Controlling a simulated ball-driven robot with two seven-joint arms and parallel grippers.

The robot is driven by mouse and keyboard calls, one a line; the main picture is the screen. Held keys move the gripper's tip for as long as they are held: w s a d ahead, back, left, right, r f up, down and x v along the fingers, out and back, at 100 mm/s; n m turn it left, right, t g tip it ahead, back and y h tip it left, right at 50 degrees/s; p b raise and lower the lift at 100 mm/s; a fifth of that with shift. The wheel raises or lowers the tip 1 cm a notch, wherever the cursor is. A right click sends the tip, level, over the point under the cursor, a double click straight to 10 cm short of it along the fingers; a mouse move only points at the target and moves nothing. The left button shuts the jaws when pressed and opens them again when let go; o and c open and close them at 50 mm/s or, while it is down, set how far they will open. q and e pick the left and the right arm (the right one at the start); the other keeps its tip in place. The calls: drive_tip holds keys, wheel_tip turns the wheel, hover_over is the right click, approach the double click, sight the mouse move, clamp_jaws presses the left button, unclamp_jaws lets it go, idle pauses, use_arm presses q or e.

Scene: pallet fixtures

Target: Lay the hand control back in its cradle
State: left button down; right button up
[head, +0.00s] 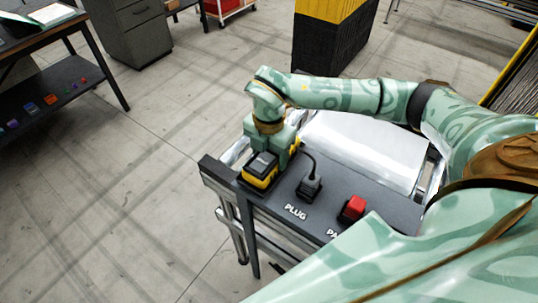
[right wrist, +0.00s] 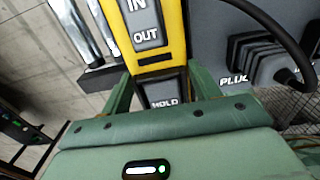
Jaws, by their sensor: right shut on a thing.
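The hand control is a yellow and dark grey block (head: 260,170) at the left end of the dark panel. In the right wrist view the hand control (right wrist: 158,25) shows keys marked IN, OUT and HOLD. My right gripper (head: 270,152) reaches down onto it from behind. In the right wrist view its green fingers stand on both sides of the control, shut on it. I cannot make out the cradle, and whether the control touches the panel is unclear. My left gripper is not in view.
A black plug (head: 309,187) with a cable, beside a PLUG label, and a red block (head: 353,207) stand on the dark panel (head: 283,193). A shiny wrapped load (head: 365,150) lies behind, under my right arm. The floor to the left is clear up to a workbench (head: 95,62).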

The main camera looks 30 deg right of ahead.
drive_tip(key=shift+f, duration=0.45)
